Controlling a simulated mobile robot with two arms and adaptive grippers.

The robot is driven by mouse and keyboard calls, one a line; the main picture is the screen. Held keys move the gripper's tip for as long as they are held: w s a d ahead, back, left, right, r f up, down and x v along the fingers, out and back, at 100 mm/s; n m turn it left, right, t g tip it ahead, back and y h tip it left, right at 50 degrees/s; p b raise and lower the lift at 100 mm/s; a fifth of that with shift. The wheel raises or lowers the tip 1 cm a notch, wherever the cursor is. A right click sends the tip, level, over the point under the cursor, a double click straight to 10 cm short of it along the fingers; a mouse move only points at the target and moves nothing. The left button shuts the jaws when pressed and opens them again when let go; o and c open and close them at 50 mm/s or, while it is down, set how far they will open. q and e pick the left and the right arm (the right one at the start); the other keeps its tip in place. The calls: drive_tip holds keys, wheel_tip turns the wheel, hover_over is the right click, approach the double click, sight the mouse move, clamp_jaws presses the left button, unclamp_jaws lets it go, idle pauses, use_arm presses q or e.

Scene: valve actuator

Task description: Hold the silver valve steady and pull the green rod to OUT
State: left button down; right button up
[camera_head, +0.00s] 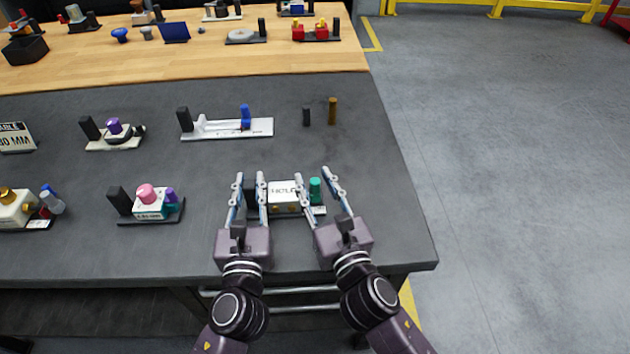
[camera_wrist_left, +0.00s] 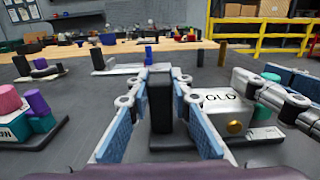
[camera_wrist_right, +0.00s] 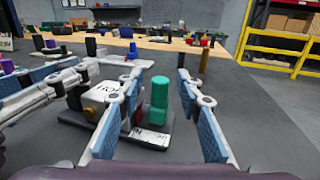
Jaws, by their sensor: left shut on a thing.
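The silver valve (camera_head: 283,196) is a pale block with dark lettering and a brass-coloured knob on its front, sitting on a base near the table's front edge. A black upright post (camera_wrist_left: 159,100) stands at the left end of that base. My left gripper (camera_head: 249,176) is shut on this post, one finger on each side. The green rod (camera_wrist_right: 159,100) stands upright at the base's right end, beside the valve; it also shows in the head view (camera_head: 316,188). My right gripper (camera_head: 312,174) is open, its fingers on either side of the green rod with gaps visible.
A pink-and-purple-knobbed fixture (camera_head: 150,205) stands to the left. A white slide fixture with a blue post (camera_head: 235,128) and two loose pegs, black (camera_head: 306,115) and brown (camera_head: 332,111), stand farther back. The table's right side is clear.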

use_arm(q)
drive_tip(key=shift+f, duration=0.35)
use_arm(e)
drive_tip(key=shift+w, duration=0.15)
use_arm(q)
drive_tip(key=shift+s, duration=0.1)
use_arm(e)
drive_tip(key=shift+c, duration=0.3)
clamp_jaws()
drive_tip(key=d, duration=0.4)
drive_tip(key=shift+d+f, duration=0.1)
use_arm(q)
drive_tip(key=shift+a, duration=0.1)
use_arm(e)
drive_tip(key=shift+d, duration=0.2)
